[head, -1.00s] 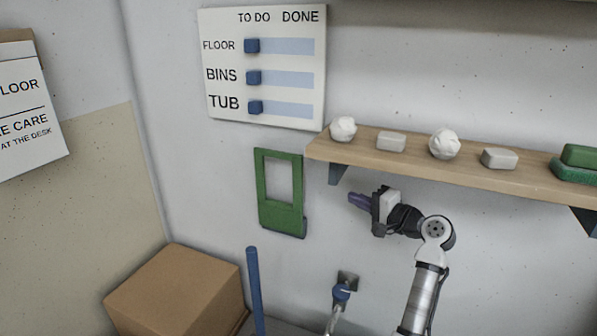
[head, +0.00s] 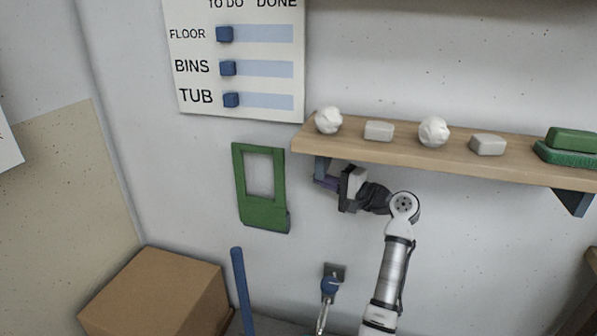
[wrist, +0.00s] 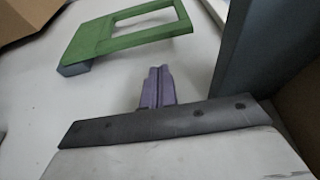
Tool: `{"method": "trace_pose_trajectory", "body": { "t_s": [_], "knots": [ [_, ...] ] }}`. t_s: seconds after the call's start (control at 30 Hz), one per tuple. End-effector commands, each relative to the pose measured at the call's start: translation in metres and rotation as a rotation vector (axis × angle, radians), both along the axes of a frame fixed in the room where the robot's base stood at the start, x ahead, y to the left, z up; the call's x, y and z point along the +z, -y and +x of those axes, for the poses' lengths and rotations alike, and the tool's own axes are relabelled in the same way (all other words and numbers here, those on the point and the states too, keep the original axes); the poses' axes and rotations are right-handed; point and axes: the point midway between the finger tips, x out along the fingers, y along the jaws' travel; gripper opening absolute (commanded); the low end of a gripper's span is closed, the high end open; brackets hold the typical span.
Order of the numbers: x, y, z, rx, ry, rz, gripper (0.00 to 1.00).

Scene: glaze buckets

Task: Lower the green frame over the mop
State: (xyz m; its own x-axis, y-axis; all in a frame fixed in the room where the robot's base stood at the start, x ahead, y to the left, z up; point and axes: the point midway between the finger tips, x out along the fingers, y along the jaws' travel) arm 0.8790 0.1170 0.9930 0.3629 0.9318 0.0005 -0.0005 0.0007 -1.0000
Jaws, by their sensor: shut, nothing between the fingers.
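The green frame (head: 263,213) is flat against the wall, left of the shelf, with a rectangular opening in its upper part and a solid lower part. It also shows at the upper left of the wrist view (wrist: 93,42), with a blue-grey piece at its corner. My gripper (head: 322,181) is shut and empty, right of the frame and apart from it, by the shelf's left bracket. Its purple fingers are together in the wrist view (wrist: 157,84). A blue pole (head: 241,285) stands below the frame; it may be the mop's handle. No mop head is visible.
The wooden shelf (head: 400,152) with white lumps, pale blocks and a green brush-like item is above my arm. Its dark bracket (wrist: 237,45) is close on the gripper's right. A cardboard box (head: 150,295) is at lower left, a tap (head: 330,285) below. Bare wall separates gripper and frame.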

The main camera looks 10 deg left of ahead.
Motion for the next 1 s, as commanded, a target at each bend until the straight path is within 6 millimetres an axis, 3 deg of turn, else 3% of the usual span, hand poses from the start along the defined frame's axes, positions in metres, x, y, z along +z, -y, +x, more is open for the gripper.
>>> {"method": "trace_pose_trajectory", "body": {
  "t_s": [0.53,0.7,1.0],
  "knots": [
    [0.002,-0.08,0.03,0.002,0.0,-0.001,0.0],
    [0.001,-0.09,0.035,0.0,0.0,-0.001,0.0],
    [0.0,-0.092,0.035,0.0,0.001,-0.001,0.0]
  ]
}}
